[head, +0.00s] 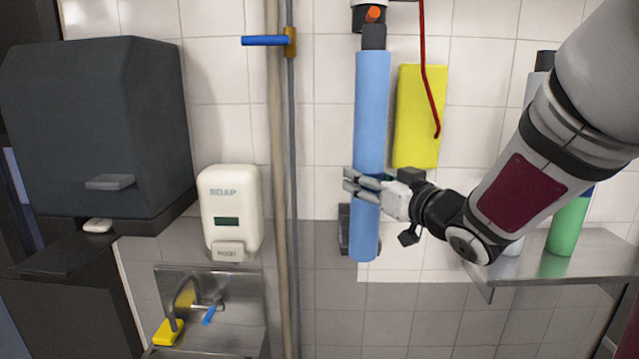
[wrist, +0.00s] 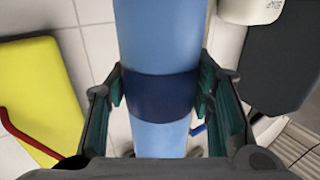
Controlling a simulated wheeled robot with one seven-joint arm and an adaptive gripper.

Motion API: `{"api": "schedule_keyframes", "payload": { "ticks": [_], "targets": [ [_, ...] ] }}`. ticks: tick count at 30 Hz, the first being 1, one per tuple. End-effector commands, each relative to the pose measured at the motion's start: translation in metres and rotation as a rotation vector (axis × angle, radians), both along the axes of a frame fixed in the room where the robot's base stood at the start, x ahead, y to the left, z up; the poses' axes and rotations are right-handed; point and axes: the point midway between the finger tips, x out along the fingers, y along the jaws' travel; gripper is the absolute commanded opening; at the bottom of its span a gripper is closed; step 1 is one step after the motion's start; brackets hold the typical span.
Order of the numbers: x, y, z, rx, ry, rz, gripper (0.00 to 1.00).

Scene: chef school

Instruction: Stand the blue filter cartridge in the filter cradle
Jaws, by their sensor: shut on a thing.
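The blue filter cartridge (head: 371,110) is a long light-blue cylinder with a dark neck at its top; it stands upright in front of the tiled wall. My gripper (head: 366,187) is shut on its lower half. In the wrist view the fingers sit on both sides of a dark-blue band on the cartridge (wrist: 160,40). A dark bracket (head: 344,228) on the wall, partly hidden behind the cartridge's lower end, looks like the filter cradle. I cannot tell whether the cartridge touches it. A dark fitting with an orange part (head: 373,14) is just above the neck.
A yellow panel (head: 417,118) and a red hose (head: 428,70) are right of the cartridge. Pipes (head: 277,150), a soap dispenser (head: 231,212) and a small sink (head: 210,285) are left. A metal shelf (head: 590,262) with a green bottle (head: 568,222) is right, below my arm.

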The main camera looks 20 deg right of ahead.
Motion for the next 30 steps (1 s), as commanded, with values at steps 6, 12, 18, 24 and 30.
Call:
{"api": "schedule_keyframes", "payload": {
  "ticks": [6,12,18,24,30],
  "targets": [
    [0.018,-0.007,-0.002,-0.001,-0.006,0.000,0.00],
    [0.032,-0.013,-0.003,-0.001,-0.006,0.000,0.00],
    [0.046,-0.019,-0.003,-0.001,-0.006,0.001,0.00],
    [0.061,-0.025,-0.003,0.000,-0.005,0.000,0.00],
    [0.075,-0.031,-0.003,-0.001,-0.005,0.001,0.00]
  ]
}}
